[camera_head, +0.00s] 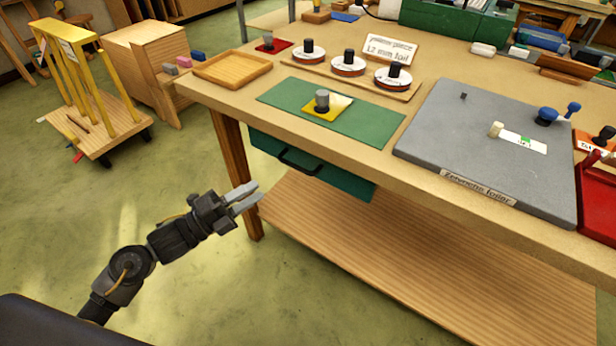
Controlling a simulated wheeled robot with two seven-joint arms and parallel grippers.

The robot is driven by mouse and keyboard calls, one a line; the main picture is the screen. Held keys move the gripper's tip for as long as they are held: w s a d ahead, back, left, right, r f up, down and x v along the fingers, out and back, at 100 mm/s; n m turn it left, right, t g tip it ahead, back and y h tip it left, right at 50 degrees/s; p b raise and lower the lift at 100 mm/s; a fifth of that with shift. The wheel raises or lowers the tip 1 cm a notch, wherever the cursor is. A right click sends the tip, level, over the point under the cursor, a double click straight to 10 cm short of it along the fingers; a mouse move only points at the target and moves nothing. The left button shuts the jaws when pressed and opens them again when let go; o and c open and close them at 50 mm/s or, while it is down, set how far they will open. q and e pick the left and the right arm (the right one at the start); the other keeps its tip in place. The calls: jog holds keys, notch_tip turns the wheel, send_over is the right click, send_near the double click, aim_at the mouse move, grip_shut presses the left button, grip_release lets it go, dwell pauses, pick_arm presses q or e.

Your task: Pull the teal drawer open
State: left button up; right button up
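The teal drawer (345,181) hangs under the front edge of the workbench, its front facing me. Its dark bar handle (298,163) is on the front, left of the middle. The drawer looks shut, its front close under the bench top. My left gripper (250,197) is in front of the bench, to the left of the drawer and lower in the picture than the handle. Its two fingers point right, with a small gap between them, and nothing is between them. It is apart from the handle. My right gripper is not in view.
The workbench (225,90) carries a green mat (275,97), a wooden tray (232,69), foil reels and a grey board (440,120). A wooden leg (236,165) stands near my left gripper. A lower shelf (400,265) lies beneath. The floor at left is clear before a yellow-railed cart (95,130).

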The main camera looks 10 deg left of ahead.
pick_arm(q)
jog(key=p+x, duration=0.1)
jog(key=x, duration=1)
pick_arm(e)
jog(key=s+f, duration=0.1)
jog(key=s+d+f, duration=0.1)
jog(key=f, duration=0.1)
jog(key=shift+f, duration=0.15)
pick_arm(q)
jog(key=shift+a+f, duration=0.15)
jog(key=shift+c, duration=0.4)
grip_shut()
